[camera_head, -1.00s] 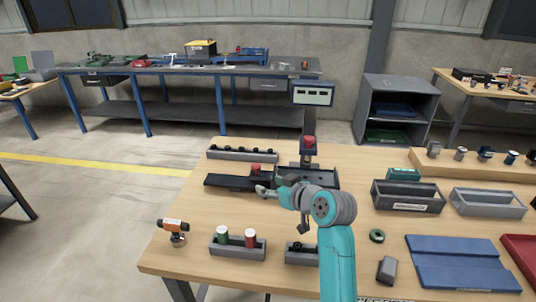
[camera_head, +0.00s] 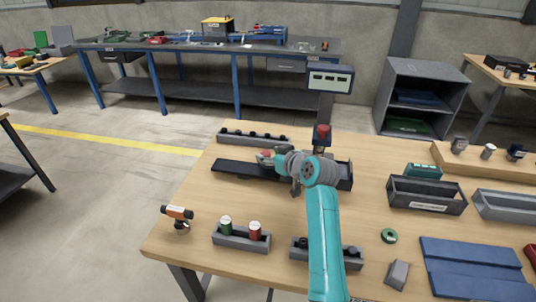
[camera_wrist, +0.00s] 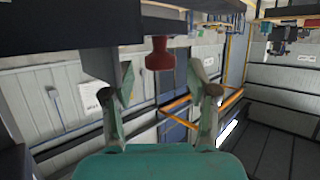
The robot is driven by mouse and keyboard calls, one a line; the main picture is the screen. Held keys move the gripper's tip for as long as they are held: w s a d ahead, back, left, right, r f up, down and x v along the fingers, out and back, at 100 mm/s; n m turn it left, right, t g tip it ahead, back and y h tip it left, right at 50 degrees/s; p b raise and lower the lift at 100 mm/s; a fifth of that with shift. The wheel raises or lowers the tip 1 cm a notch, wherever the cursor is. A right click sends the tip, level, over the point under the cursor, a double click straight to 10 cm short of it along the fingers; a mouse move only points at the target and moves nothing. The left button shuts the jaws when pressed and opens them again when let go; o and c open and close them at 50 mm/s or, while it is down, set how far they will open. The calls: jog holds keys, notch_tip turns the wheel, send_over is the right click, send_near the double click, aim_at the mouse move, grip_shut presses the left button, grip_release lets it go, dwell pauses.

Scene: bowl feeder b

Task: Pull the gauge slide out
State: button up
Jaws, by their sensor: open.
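The gauge slide (camera_head: 238,168) is a long, flat black bar lying left to right on the table, its right part running behind my arm towards a dark housing (camera_head: 345,181). A red knob (camera_head: 266,153) stands on the slide beside my gripper (camera_head: 272,160). In the wrist view, which looks upside down, a red knob (camera_wrist: 160,55) hangs from a dark surface, between and slightly beyond the two fingertips of my gripper (camera_wrist: 161,82). The fingers are apart, with visible gaps to the knob. My wrist hides part of the slide and housing.
A post with a red top (camera_head: 322,131) and a display box (camera_head: 330,78) stands behind the housing. A grey rack (camera_head: 253,139) lies behind the slide. Table between is clear.

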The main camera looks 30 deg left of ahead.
jog(key=shift+x, duration=0.8)
grip_shut()
jog(key=shift+a, duration=0.1)
